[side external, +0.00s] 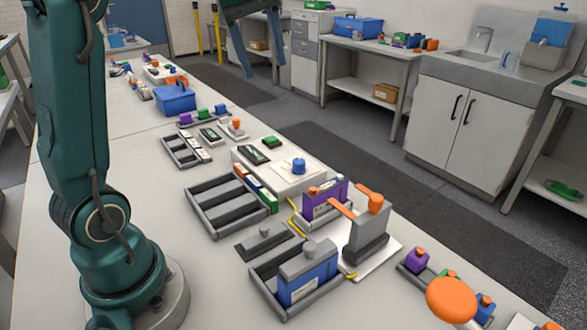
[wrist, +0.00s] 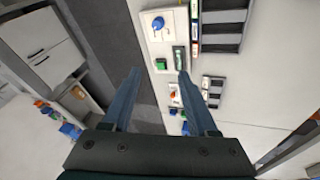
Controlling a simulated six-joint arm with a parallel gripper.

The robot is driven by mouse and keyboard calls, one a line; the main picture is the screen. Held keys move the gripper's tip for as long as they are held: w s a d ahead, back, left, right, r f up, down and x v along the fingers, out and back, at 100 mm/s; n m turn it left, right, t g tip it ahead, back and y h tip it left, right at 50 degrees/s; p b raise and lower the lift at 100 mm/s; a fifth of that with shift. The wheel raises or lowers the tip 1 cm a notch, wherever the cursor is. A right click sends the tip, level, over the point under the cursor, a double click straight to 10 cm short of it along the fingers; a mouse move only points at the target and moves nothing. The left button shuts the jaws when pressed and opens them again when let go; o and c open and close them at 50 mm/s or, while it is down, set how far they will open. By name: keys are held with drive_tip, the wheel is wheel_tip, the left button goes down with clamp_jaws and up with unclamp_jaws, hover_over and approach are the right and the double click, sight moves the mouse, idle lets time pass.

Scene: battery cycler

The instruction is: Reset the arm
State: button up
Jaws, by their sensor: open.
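My gripper (side external: 263,56) is high up at the top of the side view, above and beyond the long bench's right edge. Its two blue-grey fingers point down. In the wrist view the gripper (wrist: 158,72) has its fingers spread wide with nothing between them. Behind the fingers in that view lie the dark floor mat and the bench edge. The gripper touches nothing that I can see. Most of its upper body is cut off by the top of the side view.
On the bench stand a grey slotted tray (side external: 228,214), a white unit with a blue knob (side external: 298,165), a cycler fixture with an orange lever (side external: 369,198), a blue battery block (side external: 308,282) and a blue bin (side external: 175,101). A sink cabinet (side external: 460,130) stands across the aisle.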

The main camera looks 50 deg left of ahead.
drive_tip(key=s+d+f+m+t+h, duration=0.1)
drive_tip(key=s+d+f+m+h, duration=0.1)
drive_tip(key=s+d+f+m, duration=1.1)
drive_tip(key=shift+s+m+t, duration=0.3)
drive_tip(key=shift+s+m, duration=0.15)
drive_tip(key=shift+m, duration=0.65)
